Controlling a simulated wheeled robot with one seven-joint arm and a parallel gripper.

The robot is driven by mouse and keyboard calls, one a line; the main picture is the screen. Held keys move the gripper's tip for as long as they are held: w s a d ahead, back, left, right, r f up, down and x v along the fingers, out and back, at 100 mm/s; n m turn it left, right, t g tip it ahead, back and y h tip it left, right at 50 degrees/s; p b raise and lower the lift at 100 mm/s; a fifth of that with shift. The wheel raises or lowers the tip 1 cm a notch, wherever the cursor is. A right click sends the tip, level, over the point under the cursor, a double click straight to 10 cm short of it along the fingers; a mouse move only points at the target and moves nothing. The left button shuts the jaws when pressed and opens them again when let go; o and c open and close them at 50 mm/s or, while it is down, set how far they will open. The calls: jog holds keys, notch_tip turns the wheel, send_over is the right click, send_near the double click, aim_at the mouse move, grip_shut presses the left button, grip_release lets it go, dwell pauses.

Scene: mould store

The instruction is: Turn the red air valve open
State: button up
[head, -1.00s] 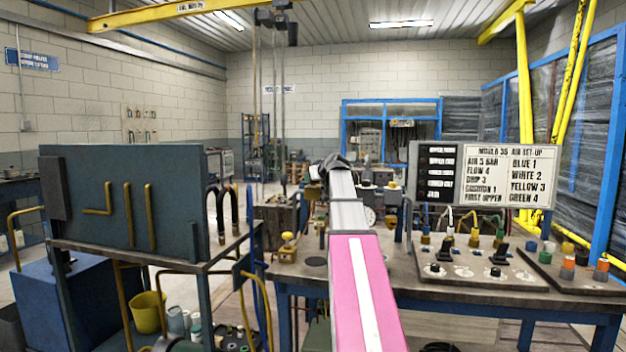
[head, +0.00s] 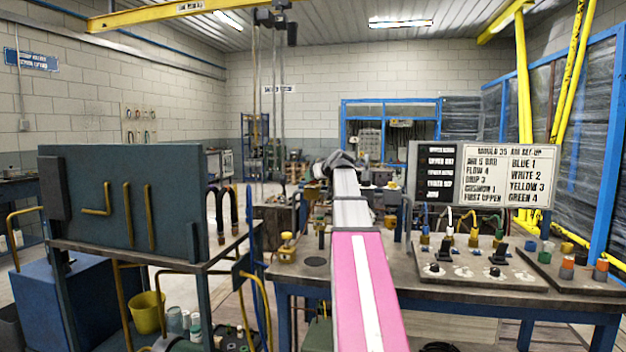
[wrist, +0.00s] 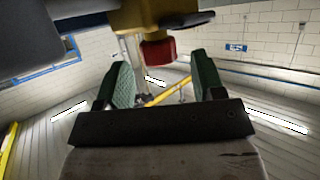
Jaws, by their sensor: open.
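In the wrist view a red cap-like part (wrist: 158,53), which looks like the red air valve, sits under a yellow-brass body (wrist: 160,17) at the top of the picture. My gripper (wrist: 160,80) has two green-padded fingers standing apart with nothing between the pads. The red part shows just beyond the fingertips, roughly centred between them, and looks apart from both. In the head view my arm reaches over the bench, and its dark end (head: 338,161) hides what lies behind it. I cannot make out the red valve there.
The bench (head: 420,289) carries a control panel (head: 478,268) with black knobs and coloured hoses. A set-up sign (head: 507,176) stands behind it. A yellow-brass fitting (head: 287,246) stands left of my arm. A dark mould plate (head: 125,205) stands on a left-hand stand.

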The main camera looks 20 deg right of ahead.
jog(key=v, duration=0.8)
